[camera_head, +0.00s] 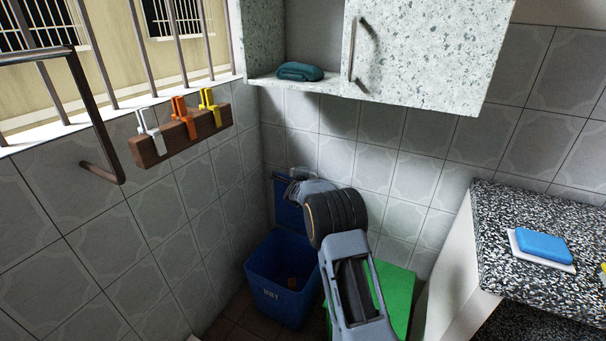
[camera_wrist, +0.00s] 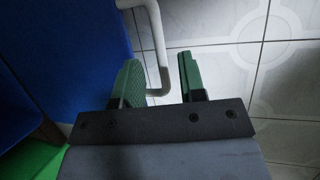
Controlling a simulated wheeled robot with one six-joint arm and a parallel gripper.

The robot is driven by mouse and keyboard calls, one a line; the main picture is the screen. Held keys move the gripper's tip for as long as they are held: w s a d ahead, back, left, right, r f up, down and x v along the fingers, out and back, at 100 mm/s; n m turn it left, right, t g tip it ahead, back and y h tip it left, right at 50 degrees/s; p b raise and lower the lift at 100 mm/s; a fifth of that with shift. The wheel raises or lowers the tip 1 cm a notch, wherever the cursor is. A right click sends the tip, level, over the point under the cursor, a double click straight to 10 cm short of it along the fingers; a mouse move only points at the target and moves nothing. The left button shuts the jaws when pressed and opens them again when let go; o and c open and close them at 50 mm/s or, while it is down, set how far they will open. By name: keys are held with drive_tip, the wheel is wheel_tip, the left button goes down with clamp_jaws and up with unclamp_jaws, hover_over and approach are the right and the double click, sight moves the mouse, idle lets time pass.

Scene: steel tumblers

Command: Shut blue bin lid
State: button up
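The blue bin (camera_head: 275,288) stands in the corner by the tiled walls, its top open. Its blue lid (camera_head: 284,212) stands raised at the back, partly hidden by my arm. My gripper (camera_head: 290,178) is at the upper edge of the lid. In the wrist view, my gripper (camera_wrist: 162,82) is open, with a gap between its green-padded fingers. The lid (camera_wrist: 75,50) is a large blue panel just left of the fingers. A pale bent bar (camera_wrist: 158,45) passes behind the gap; I cannot tell whether it touches the fingers.
A green bin (camera_head: 398,290) stands right of the blue one, partly behind my arm. A speckled counter (camera_head: 540,215) is at right. A wall cabinet (camera_head: 420,50) hangs above, and a wooden peg rail (camera_head: 180,138) is on the left wall.

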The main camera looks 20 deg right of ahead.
drive_tip(key=shift+x, duration=2.4)
clamp_jaws()
